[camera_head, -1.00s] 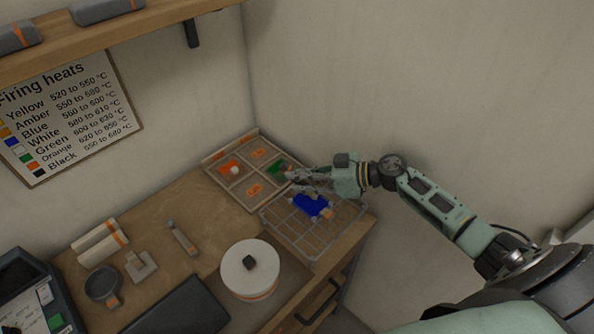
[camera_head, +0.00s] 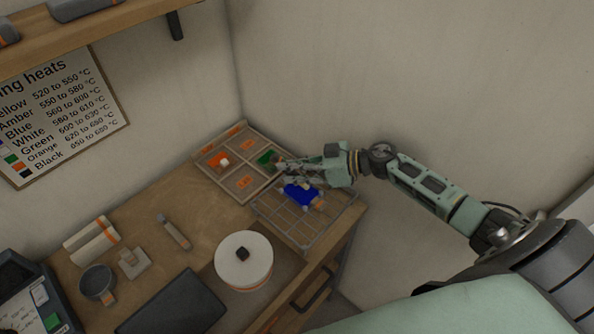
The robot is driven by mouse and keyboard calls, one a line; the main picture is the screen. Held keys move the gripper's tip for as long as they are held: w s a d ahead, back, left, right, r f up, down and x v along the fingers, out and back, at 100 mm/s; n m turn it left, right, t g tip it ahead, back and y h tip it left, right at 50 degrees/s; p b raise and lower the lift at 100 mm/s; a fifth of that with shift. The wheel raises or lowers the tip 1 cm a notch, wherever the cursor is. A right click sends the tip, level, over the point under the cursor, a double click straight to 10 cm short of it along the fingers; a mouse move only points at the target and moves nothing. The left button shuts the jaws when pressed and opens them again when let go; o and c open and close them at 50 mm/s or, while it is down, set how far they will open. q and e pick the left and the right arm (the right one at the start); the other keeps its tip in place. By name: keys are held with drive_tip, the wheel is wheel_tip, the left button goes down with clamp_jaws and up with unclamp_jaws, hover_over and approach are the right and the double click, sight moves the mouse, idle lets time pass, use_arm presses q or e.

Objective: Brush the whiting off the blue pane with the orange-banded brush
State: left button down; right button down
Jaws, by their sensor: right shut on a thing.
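The blue pane (camera_head: 299,193) lies on the wire rack (camera_head: 306,238) at the right end of the bench. Pale marks show at its edges; how much whiting is on it is too small to tell. My right gripper (camera_head: 287,170) is over the pane's far side, its fingers pointing left, and hides part of it. It is shut on a thin thing, which looks like the brush but is mostly hidden by the fingers. A small tan and orange piece (camera_head: 318,203) shows at the pane's right edge, perhaps the brush's end. My left gripper is out of view.
A sectioned tray (camera_head: 212,180) with an orange pane (camera_head: 218,161) and a green pane (camera_head: 267,158) adjoins the rack. The wall is close behind.

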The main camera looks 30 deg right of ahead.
drive_tip(key=shift+w+a, duration=0.35)
drive_tip(key=shift+w, duration=0.5)
drive_tip(key=shift+w+a, duration=0.3)
drive_tip(key=shift+w, duration=0.55)
drive_tip(key=shift+s+d, duration=0.25)
drive_tip(key=shift+s, duration=0.55)
drive_tip(key=shift+s+d, duration=0.3)
drive_tip(key=shift+s, duration=0.45)
drive_tip(key=shift+s+d, duration=0.25)
drive_tip(key=shift+s, duration=0.55)
drive_tip(key=shift+s+d+r, duration=0.1)
drive_tip(key=shift+s+d, duration=0.2)
drive_tip(key=shift+s, duration=0.35)
drive_tip(key=shift+w+r, duration=0.1)
drive_tip(key=shift+r, duration=2.4)
wheel_tip(320, 180, up, 11)
